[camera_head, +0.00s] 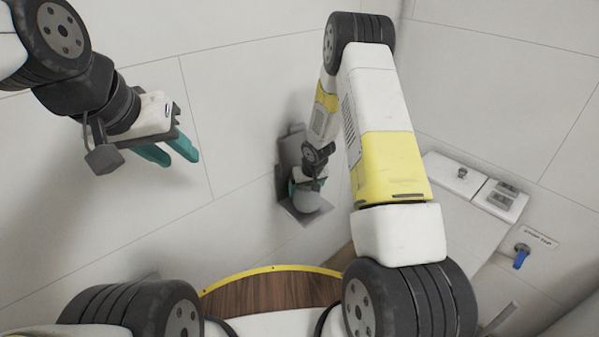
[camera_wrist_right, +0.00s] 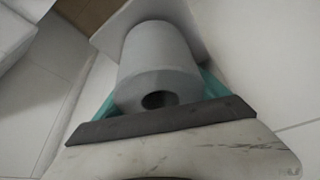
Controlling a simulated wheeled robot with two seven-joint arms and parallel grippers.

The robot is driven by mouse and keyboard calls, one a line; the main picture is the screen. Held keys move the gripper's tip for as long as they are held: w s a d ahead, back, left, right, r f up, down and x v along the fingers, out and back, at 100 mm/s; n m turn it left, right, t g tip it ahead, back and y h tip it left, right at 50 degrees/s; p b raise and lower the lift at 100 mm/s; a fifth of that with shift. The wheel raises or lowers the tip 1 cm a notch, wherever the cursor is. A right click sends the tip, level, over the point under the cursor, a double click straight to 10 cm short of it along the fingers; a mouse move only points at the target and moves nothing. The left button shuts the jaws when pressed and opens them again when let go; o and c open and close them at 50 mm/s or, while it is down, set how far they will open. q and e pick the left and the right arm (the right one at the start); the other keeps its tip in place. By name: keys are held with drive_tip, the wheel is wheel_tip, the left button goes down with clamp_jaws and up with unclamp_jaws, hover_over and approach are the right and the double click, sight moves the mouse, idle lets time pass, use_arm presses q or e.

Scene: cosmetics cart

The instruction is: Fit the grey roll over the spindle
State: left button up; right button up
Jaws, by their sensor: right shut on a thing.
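The grey roll (camera_head: 306,202) is at a grey wall holder (camera_head: 289,147) in the middle of the head view. In the right wrist view the roll (camera_wrist_right: 160,62) lies between the teal fingers of my right gripper (camera_wrist_right: 158,98), with the dark hole of its near end facing the camera. My right gripper (camera_head: 305,188) is shut on the roll. The spindle does not show, so I cannot tell whether the roll is around it. My left gripper (camera_head: 178,154) is open and empty at the left, well away from the roll.
Brown wood with a yellow edge (camera_head: 270,289) is at the bottom. The tiled wall (camera_head: 240,150) between the grippers is clear.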

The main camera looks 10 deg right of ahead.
drive_tip(key=shift+f, duration=0.45)
drive_tip(key=o, duration=1.3)
drive_tip(key=v, duration=0.7)
drive_tip(key=shift+r, duration=0.4)
drive_tip(key=shift+s, duration=0.15)
drive_tip(key=s+d+r, duration=0.1)
drive_tip(key=s+r, duration=0.3)
drive_tip(key=r, duration=0.4)
drive_tip(key=s+d+r+m+t, duration=0.1)
drive_tip(key=s+r, duration=0.2)
drive_tip(key=r, duration=0.5)
drive_tip(key=s+d+r, duration=0.1)
drive_tip(key=s+r, duration=0.3)
drive_tip(key=r, duration=0.4)
drive_tip(key=s+a+r, duration=0.1)
drive_tip(key=s+r, duration=0.3)
drive_tip(key=s, duration=0.6)
drive_tip(key=s+a+r+y, duration=0.1)
drive_tip(key=s+r, duration=0.4)
drive_tip(key=s, duration=0.5)
drive_tip(key=shift+a+r+m+t, duration=0.2)
drive_tip(key=shift+r+m+t, duration=0.1)
